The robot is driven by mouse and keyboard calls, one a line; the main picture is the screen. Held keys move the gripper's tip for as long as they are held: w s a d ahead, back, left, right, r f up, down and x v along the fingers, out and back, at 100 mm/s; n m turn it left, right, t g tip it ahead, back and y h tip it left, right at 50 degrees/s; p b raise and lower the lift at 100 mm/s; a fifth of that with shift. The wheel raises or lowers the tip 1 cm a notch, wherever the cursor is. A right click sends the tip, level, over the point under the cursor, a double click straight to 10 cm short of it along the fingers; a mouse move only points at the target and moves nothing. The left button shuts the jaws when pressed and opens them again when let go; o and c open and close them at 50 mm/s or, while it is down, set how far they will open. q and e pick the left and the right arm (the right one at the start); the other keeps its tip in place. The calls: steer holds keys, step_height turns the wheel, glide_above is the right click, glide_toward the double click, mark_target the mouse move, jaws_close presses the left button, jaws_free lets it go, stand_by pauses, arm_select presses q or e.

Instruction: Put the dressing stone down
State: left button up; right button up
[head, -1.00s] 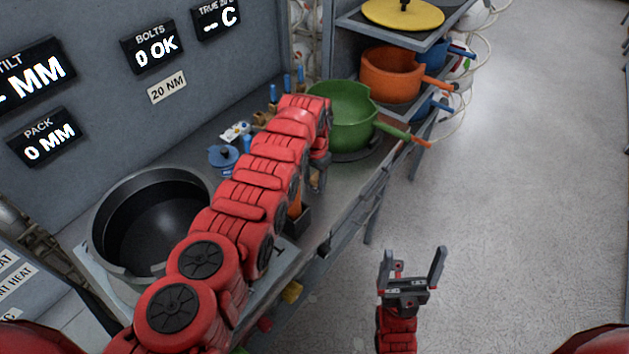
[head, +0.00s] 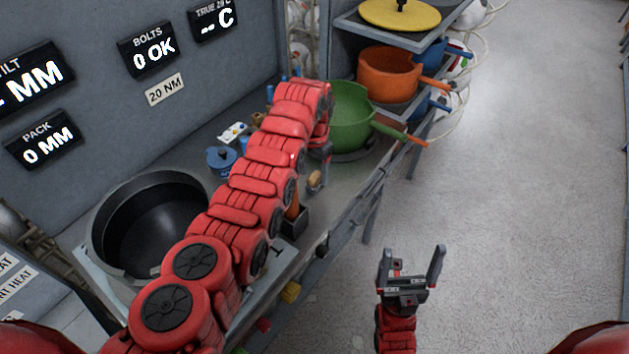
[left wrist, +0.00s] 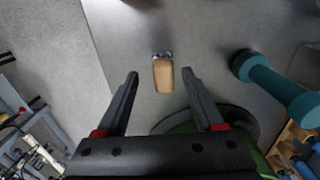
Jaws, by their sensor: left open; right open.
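The dressing stone is a small tan block with a grey end. In the left wrist view the stone (left wrist: 163,76) lies on the grey metal bench, seen between and beyond my fingertips. It also shows in the head view (head: 316,181) near the bench's front edge, just below my left gripper (head: 320,153). The left gripper, also in the wrist view (left wrist: 161,76), is open, with both fingers apart from the stone. My right gripper (head: 411,262) is open and empty, over the floor right of the bench.
A green pan (head: 349,112) stands just beyond the left gripper. A teal tool (left wrist: 268,82) lies near the stone. A large dark pot (head: 105,232) stands at left. An orange pan (head: 388,72) sits on the rack at the back. The floor at right is clear.

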mark_target(314, 177)
arm_select(q)
steer(key=r+b, duration=0.1)
steer(key=r, duration=0.5)
steer(key=shift+w+r+b, duration=0.2)
steer(key=shift+b, duration=0.2)
steer(key=shift+a+r, duration=0.15)
steer(key=shift+r, duration=0.4)
steer(key=shift+s, duration=0.1)
